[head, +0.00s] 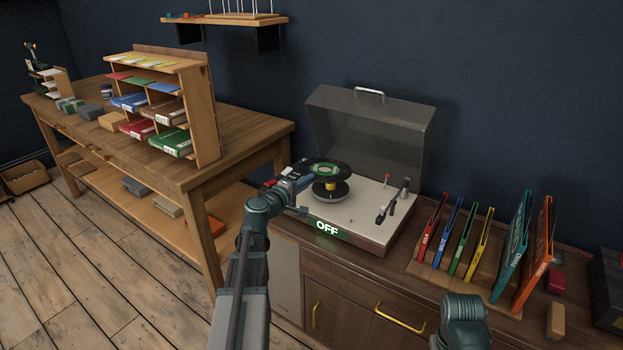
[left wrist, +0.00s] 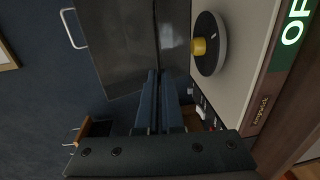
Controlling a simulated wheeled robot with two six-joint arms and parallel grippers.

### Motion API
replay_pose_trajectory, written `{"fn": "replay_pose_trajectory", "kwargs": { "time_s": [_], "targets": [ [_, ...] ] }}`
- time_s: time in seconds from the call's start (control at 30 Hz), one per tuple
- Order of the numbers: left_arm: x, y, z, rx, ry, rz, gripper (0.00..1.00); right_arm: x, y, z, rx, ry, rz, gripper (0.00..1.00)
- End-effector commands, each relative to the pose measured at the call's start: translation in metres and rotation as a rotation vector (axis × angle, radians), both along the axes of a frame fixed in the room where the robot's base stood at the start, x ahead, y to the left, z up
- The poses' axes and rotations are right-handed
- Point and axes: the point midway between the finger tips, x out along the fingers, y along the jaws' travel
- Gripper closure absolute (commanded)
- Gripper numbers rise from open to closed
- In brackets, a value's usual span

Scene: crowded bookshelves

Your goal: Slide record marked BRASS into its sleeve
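A black record with a green label (head: 322,169) is held level above the turntable platter (head: 332,194); its marking is too small to read. My left gripper (head: 300,182) is shut on the record's left edge. In the left wrist view the fingers (left wrist: 160,100) are close together, with the record edge-on as a thin dark line beyond them. The yellow centre piece (head: 331,184) stands on the platter below the record; it also shows in the left wrist view (left wrist: 199,46). Upright coloured sleeves, including a green one (head: 462,244), stand in a rack (head: 432,268). My right gripper is out of view.
The turntable's lid (head: 370,130) is raised behind the record. Its tonearm (head: 394,203) is on the right side of the deck. The front sign reads OFF (head: 327,228). A teal sleeve (head: 511,248) and an orange sleeve (head: 535,255) stand right of the smaller ones.

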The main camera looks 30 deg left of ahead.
Motion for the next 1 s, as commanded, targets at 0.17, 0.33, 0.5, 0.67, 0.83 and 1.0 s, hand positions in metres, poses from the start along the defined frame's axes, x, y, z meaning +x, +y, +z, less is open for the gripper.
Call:
{"fn": "replay_pose_trajectory", "kwargs": {
  "time_s": [0.17, 0.33, 0.5, 0.67, 0.83, 1.0],
  "targets": [
    [-0.014, 0.000, 0.006, 0.000, 0.000, 0.001, 1.00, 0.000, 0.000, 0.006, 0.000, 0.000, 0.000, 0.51],
    [-0.026, 0.002, 0.011, 0.000, 0.000, 0.001, 1.00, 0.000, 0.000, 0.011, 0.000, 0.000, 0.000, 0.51],
    [-0.037, 0.002, 0.015, 0.000, 0.000, 0.001, 1.00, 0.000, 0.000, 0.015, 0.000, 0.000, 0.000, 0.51],
    [-0.039, 0.003, 0.015, 0.000, 0.000, 0.000, 1.00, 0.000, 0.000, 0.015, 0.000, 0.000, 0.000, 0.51],
    [-0.039, 0.003, 0.015, 0.000, 0.000, 0.000, 1.00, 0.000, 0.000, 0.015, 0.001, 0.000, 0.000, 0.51],
    [-0.039, 0.003, 0.015, 0.000, 0.000, 0.000, 1.00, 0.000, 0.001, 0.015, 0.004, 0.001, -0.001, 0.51]
  ]
}}
